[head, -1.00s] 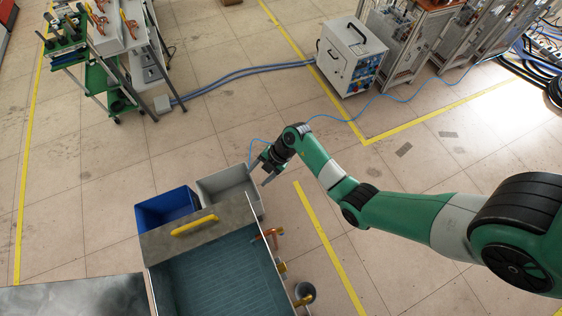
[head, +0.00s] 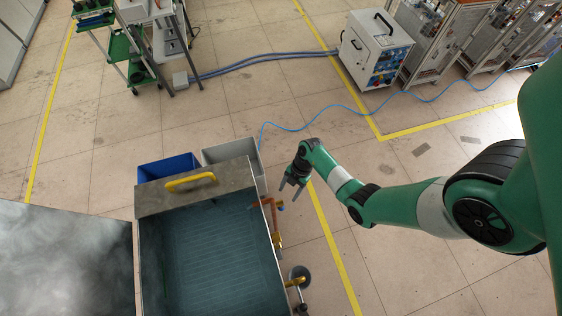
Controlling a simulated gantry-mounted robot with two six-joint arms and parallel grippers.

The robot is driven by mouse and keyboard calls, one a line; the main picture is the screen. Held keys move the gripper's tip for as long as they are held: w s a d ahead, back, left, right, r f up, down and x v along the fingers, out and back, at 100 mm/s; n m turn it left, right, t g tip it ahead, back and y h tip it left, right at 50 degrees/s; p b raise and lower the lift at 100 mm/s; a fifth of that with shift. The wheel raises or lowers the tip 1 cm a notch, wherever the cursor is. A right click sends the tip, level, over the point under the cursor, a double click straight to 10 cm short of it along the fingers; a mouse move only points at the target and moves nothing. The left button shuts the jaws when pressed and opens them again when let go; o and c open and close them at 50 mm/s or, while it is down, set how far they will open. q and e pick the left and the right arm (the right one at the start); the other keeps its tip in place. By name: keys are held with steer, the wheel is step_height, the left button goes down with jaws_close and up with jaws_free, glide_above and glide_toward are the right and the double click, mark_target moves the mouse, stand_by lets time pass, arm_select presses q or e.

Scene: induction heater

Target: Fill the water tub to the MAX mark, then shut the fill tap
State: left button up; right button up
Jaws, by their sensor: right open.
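The water tub (head: 215,245) is a large rectangular basin with a blue-green interior, at the lower left of the head view. I cannot make out a MAX mark or the water level. Orange-brown pipework with a tap-like fitting (head: 268,203) sits at the tub's right rim, near its upper corner. A brass fitting with a round dark end (head: 299,275) is lower on the same side. My right gripper (head: 289,187) is open and empty, just beyond and to the right of the upper fitting, apart from it. My left gripper is not in view.
A grey cover with a yellow handle (head: 190,183) spans the tub's far end. A blue bin (head: 165,167) and a grey bin (head: 232,150) stand behind it. A metal tabletop (head: 65,265) adjoins the left.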

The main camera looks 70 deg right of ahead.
steer(key=b+x, duration=0.6)
steer(key=x, duration=0.5)
jaws_close()
stand_by(1.0)
